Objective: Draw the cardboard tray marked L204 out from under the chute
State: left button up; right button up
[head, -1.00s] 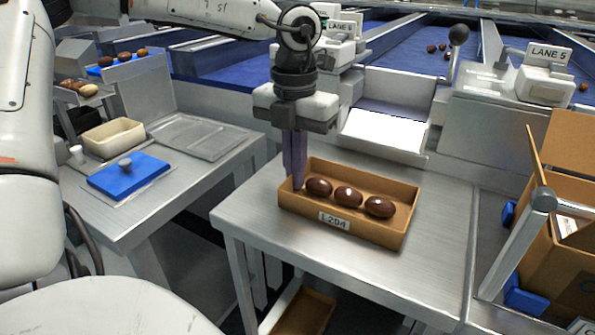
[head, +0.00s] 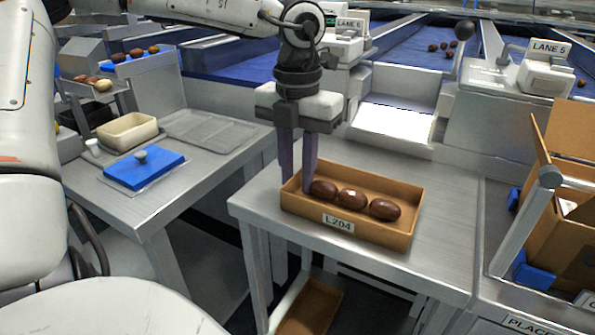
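The cardboard tray marked L204 (head: 372,237) sits on the metal table in front of the chute (head: 393,121). It lies flat, clear of the chute's lip in this view, with its label facing the front. It holds three dark brown dates (head: 352,199) in a row. My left gripper (head: 298,187) is above the tray's left end, pointing down. Its two fingers are apart, one inside the tray beside the leftmost date, the other at or outside the left wall. The exact contact is hidden. My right gripper is out of view.
The metal table (head: 440,255) is bare in front of and right of the tray. A cardboard box (head: 570,165) stands at the right. A side table at left carries a blue-lidded item (head: 145,168) and a cream container (head: 127,131). Another cardboard tray (head: 310,305) lies below.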

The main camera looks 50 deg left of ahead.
pick_arm(q)
notch_tip(320, 180, up, 10)
jog(key=p, duration=0.1)
jog(key=shift+r+p, duration=0.2)
jog(key=shift+p, duration=0.2)
dwell(0.7)
